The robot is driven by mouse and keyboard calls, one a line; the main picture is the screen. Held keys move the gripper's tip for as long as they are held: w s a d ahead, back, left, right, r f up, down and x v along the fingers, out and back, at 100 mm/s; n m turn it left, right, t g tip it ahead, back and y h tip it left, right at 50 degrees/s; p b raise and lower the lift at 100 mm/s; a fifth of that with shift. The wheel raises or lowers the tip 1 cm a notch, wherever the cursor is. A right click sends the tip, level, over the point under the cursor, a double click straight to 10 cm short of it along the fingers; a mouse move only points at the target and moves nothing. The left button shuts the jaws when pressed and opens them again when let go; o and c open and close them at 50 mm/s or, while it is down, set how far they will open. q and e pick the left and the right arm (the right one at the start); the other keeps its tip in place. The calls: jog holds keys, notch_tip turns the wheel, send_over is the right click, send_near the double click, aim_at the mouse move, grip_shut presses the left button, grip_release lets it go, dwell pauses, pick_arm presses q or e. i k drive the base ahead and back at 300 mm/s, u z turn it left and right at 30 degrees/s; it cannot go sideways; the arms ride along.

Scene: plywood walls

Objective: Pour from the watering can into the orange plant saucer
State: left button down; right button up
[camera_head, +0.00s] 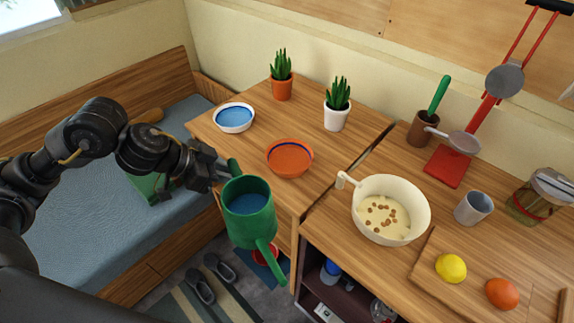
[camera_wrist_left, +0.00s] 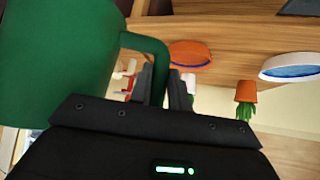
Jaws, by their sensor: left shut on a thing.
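The green watering can (camera_head: 249,222) holds blue water and hangs in the air in front of the table's front edge, with its spout pointing down and toward me. My left gripper (camera_head: 228,174) is shut on its handle. The can and its handle also show in the left wrist view (camera_wrist_left: 55,60), where the gripper fingers (camera_wrist_left: 165,85) close around the handle. The orange plant saucer (camera_head: 289,159) sits on the wooden table, behind and to the right of the can. It shows in the left wrist view too (camera_wrist_left: 190,53). My right gripper is out of view.
A white saucer with blue inside (camera_head: 234,129), a terracotta potted plant (camera_head: 282,88) and a white potted plant (camera_head: 336,117) share the table. A cream pot (camera_head: 422,222) stands on the counter at right. A bed (camera_head: 80,240) lies left; slippers (camera_head: 200,287) are on the floor.

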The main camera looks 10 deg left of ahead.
aim_at(288, 158)
jog(key=k, duration=0.8)
jog(key=u, duration=2.1)
jog(key=i, duration=1.05)
jog(key=z, duration=3)
